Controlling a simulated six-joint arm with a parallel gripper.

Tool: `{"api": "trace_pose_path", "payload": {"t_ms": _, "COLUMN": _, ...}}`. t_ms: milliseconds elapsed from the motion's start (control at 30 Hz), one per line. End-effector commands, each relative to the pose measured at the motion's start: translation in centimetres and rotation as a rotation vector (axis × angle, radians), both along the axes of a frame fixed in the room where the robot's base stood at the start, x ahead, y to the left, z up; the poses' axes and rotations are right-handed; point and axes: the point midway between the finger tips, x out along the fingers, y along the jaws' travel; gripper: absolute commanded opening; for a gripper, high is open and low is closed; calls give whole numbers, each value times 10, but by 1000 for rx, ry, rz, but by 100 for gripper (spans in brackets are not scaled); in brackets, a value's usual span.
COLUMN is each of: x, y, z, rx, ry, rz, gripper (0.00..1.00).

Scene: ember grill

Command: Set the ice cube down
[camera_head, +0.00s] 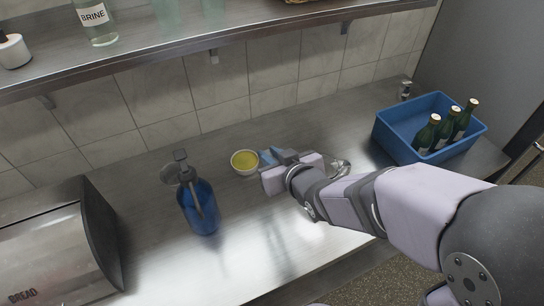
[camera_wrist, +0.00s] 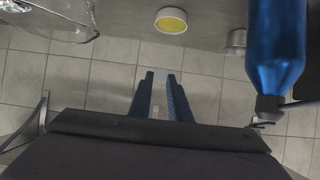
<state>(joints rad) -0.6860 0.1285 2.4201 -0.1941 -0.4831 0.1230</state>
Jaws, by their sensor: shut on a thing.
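My gripper (camera_head: 268,156) is low over the steel counter, just right of a small white bowl of yellow liquid (camera_head: 245,162). In the wrist view its blue fingers (camera_wrist: 160,92) are close together around a small pale, clear piece (camera_wrist: 161,82), which looks like the ice cube. The fingers hide much of it, and I cannot make it out in the head view. The bowl also shows in the wrist view (camera_wrist: 171,20), apart from the fingers. I cannot tell whether the cube touches the counter.
A blue pump bottle (camera_head: 199,207) and a grey metal cup (camera_head: 169,174) stand left of the bowl. A clear, shiny thing (camera_head: 342,167) lies right of my gripper. A blue crate (camera_head: 396,147) holds green bottles (camera_head: 427,134). A bread bin (camera_head: 50,255) is at left; the front counter is clear.

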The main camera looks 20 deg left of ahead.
Motion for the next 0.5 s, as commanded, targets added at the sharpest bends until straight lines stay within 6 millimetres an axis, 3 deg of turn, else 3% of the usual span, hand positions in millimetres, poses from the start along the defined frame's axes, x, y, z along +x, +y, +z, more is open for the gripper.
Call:
{"api": "trace_pose_path", "payload": {"t_ms": 167, "x": -11, "y": 8, "z": -19, "rx": -4, "ry": 6, "rz": 27, "gripper": 0}}
{"api": "trace_pose_path", "payload": {"t_ms": 367, "x": -30, "y": 15, "z": -67, "rx": -7, "ry": 9, "rz": 63, "gripper": 0}}
{"api": "trace_pose_path", "payload": {"t_ms": 500, "x": -37, "y": 31, "z": -101, "rx": -5, "ry": 5, "rz": 97, "gripper": 0}}
